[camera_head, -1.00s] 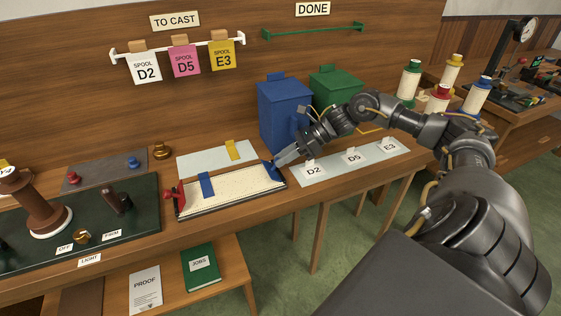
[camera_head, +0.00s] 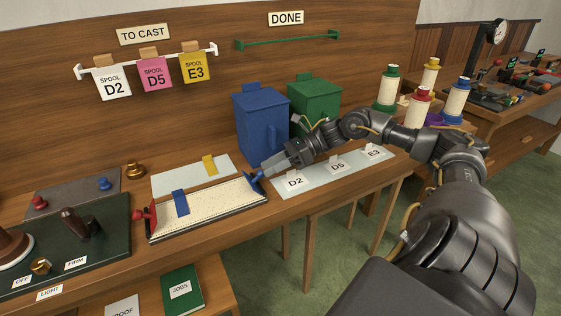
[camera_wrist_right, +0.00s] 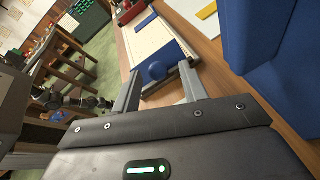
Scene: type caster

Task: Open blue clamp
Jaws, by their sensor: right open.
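The blue clamp (camera_head: 257,184) is at the right end of a long cream-surfaced tray (camera_head: 215,208). In the right wrist view its rounded blue knob (camera_wrist_right: 157,71) shows between my finger ends. A red clamp (camera_head: 146,217) is at the tray's left end. My right gripper (camera_head: 267,168) is at the blue clamp, its fingers open on either side of the knob in the wrist view (camera_wrist_right: 161,72). I cannot tell whether a finger touches it. A blue piece (camera_head: 180,202) lies across the tray. My left gripper is out of view.
A blue bin (camera_head: 260,125) and a green bin (camera_head: 316,103) stand behind my right gripper. A pale strip (camera_head: 315,182) with D2, D5 and E3 labels lies to the right. A pale plate (camera_head: 185,178) with a yellow piece (camera_head: 209,165) lies behind the tray.

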